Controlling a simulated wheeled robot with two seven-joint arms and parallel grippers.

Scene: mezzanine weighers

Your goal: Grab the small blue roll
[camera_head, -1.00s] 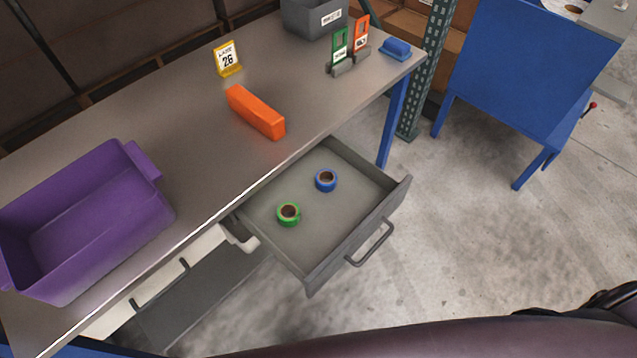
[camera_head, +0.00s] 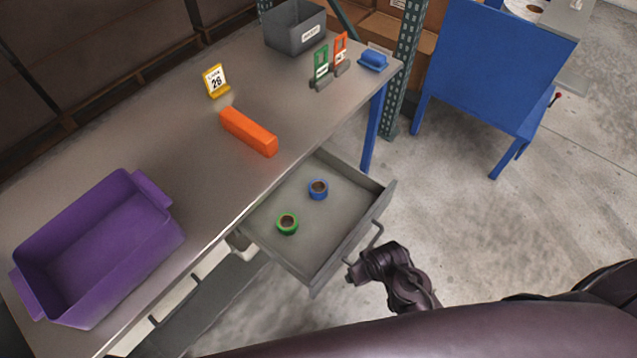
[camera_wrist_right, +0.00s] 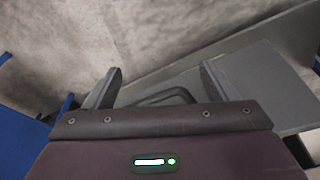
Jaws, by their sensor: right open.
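The small blue roll (camera_head: 318,189) lies in the open drawer (camera_head: 337,256), toward its back. A green roll (camera_head: 287,223) lies in the same drawer, to the left and nearer the front. My right gripper (camera_head: 350,272) is outside the drawer, close to its front handle (camera_head: 366,240), and apart from both rolls. In the right wrist view my right gripper (camera_wrist_right: 159,85) is open, with the drawer handle (camera_wrist_right: 160,97) showing between its fingers; I cannot tell whether they touch. The rolls are not visible in the wrist view. My left gripper is not in view.
On the workbench (camera_head: 150,150) are a purple bin (camera_head: 100,245), an orange block (camera_head: 249,132), a yellow number sign (camera_head: 216,81), a grey bin (camera_head: 296,27), green and orange tags and a blue item (camera_head: 373,60). A blue table (camera_head: 490,65) stands right. Floor between is clear.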

